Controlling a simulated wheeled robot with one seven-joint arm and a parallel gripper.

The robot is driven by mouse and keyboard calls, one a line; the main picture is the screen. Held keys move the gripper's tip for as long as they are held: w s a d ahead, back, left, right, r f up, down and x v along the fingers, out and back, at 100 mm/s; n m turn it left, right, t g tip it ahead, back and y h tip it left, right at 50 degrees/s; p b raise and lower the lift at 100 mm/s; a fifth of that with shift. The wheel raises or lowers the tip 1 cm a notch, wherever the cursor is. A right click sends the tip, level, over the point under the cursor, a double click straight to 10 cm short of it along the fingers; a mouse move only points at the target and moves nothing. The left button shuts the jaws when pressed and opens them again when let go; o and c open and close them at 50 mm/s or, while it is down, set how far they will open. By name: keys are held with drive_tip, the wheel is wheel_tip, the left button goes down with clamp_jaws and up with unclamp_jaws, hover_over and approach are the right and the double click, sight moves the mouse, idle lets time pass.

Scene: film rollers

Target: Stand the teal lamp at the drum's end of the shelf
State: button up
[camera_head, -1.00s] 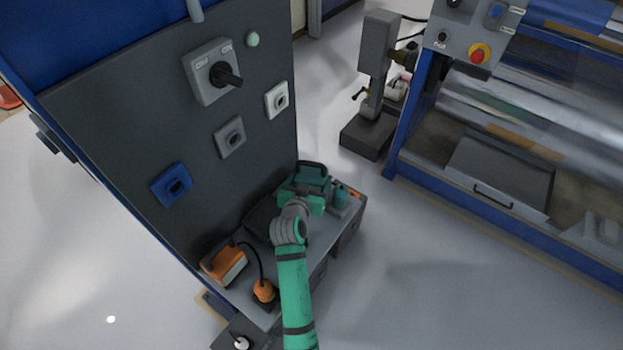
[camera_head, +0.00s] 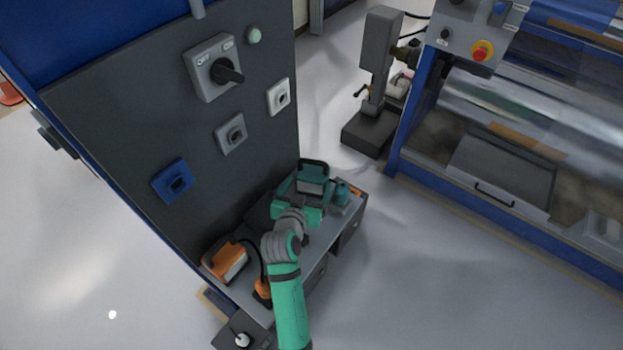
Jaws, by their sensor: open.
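The teal lamp (camera_head: 305,183) has a dark top handle and a pale face. It stands, seemingly upright, at the far right end of the shelf (camera_head: 322,238), close to the dark panel. That end is nearer the machine with the shiny film roller (camera_head: 520,108), which may be the drum. My gripper (camera_head: 306,213) is just in front of the lamp, on its near side, and open. The fingertips overlap the lamp's lower edge in the picture, so I cannot tell whether they touch. The lamp's base is partly hidden.
An orange lamp (camera_head: 226,260) with a black cord and a smaller orange item (camera_head: 263,289) are at the shelf's near end. The dark panel (camera_head: 215,140) with switches rises behind. Floor is free to the right.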

drive_tip(key=shift+v, duration=2.65)
